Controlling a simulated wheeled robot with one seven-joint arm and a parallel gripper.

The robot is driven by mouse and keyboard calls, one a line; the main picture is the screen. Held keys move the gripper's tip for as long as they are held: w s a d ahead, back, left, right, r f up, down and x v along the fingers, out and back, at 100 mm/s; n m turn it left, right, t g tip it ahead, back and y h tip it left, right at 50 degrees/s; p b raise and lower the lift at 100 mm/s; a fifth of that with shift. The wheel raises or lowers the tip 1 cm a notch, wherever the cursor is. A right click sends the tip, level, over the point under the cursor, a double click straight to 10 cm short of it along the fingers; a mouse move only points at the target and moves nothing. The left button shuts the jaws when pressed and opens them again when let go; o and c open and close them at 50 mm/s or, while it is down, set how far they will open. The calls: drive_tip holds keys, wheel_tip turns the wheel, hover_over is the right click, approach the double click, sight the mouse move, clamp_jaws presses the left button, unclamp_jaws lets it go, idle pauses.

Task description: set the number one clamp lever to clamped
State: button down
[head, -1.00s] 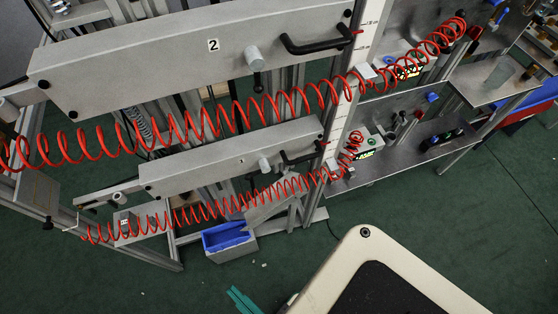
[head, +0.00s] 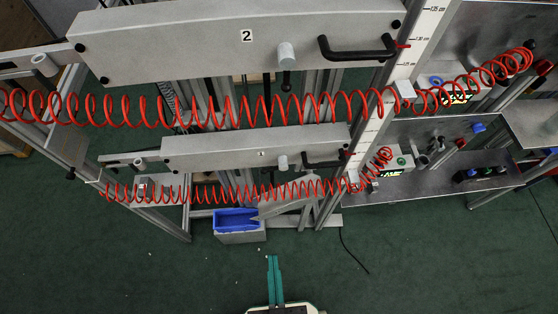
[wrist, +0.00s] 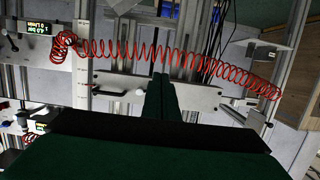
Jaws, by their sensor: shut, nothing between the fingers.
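The lower grey beam (head: 220,148) has a small label that is too small to read surely. A light grey round stub (head: 283,161) with a small dark tip sits on it. A black bar handle (head: 322,162) is at its right end. I cannot tell surely which part is the number one clamp lever or how it is set. The beam also shows in the wrist view (wrist: 120,82), partly behind my fingers. My gripper (head: 274,262), with green fingers, is shut and empty, low in the head view, apart from the beam; it also shows in the wrist view (wrist: 161,80).
A larger beam marked 2 (head: 180,40) is above, with its own stub (head: 287,55) and black handle (head: 357,50). Red coiled hoses (head: 230,108) hang across the front. A blue bin (head: 238,220) is below. Green floor (head: 400,270) is clear at lower right.

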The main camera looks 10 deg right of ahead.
idle(0.3)
drive_tip(key=a+f+m+g+h, duration=0.1)
drive_tip(key=a+f+m+g, duration=0.15)
drive_tip(key=a+f, duration=0.6)
drive_tip(key=w+a+f+m+g+h, duration=0.1)
drive_tip(key=w+a+m+g, duration=0.15)
drive_tip(key=a, duration=0.35)
drive_tip(key=w+a+f+m+g, duration=0.1)
drive_tip(key=w+a+f+g, duration=0.15)
drive_tip(key=a, duration=0.25)
drive_tip(key=w+d+r+m+g+h, duration=0.1)
drive_tip(key=w+d+r+m+g, duration=0.2)
drive_tip(key=w+r, duration=0.5)
drive_tip(key=w+d+r+m+g+h, duration=0.2)
drive_tip(key=w+r+m, duration=0.2)
drive_tip(key=w+r, duration=0.4)
drive_tip(key=d+r+m+g, duration=0.1)
drive_tip(key=d+r+m, duration=0.1)
drive_tip(key=d+r, duration=0.3)
drive_tip(key=w+d+r+m+g, duration=0.1)
drive_tip(key=d+r+m, duration=0.2)
drive_tip(key=r, duration=0.8)
drive_tip(key=shift+w+d, duration=0.15)
drive_tip(key=shift+d, duration=0.9)
